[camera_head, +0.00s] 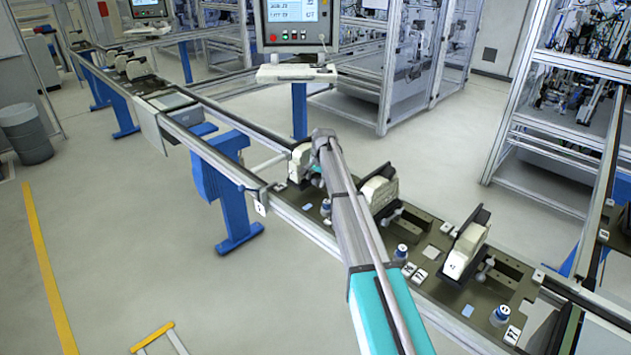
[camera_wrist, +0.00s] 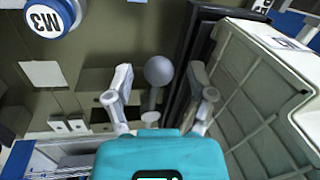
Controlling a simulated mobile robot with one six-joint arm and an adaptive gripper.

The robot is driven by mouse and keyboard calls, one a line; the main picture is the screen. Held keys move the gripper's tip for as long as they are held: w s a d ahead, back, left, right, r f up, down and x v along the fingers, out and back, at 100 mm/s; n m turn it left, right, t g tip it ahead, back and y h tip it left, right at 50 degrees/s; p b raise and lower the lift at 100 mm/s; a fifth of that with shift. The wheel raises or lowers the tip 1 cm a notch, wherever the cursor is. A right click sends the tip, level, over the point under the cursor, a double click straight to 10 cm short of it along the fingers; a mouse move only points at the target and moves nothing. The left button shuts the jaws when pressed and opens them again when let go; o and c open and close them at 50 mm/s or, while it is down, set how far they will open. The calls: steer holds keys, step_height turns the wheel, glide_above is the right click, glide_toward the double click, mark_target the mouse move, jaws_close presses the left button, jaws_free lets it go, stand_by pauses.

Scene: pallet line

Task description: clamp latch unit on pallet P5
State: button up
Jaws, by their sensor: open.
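My gripper (camera_wrist: 160,78) is open in the wrist view, one finger on each side of a grey ball-ended lever (camera_wrist: 158,70). I see no clear contact between fingers and ball. The pale ribbed latch unit (camera_wrist: 245,85) stands right of the fingers, beside a black upright plate (camera_wrist: 194,65). In the head view my arm reaches to the farthest of three pale units (camera_head: 298,160) on the near line. The arm hides part of that place and my fingertips. No P5 label is readable, so I cannot confirm the pallet number.
A blue-ringed cap marked M3 (camera_wrist: 48,18) stands at upper left in the wrist view. Two more pale units, a middle one (camera_head: 379,191) and a nearer one (camera_head: 467,247), stand on the line. A screen panel (camera_head: 297,22) stands behind.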

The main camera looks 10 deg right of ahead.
jaws_close()
steer(key=shift+a, duration=0.15)
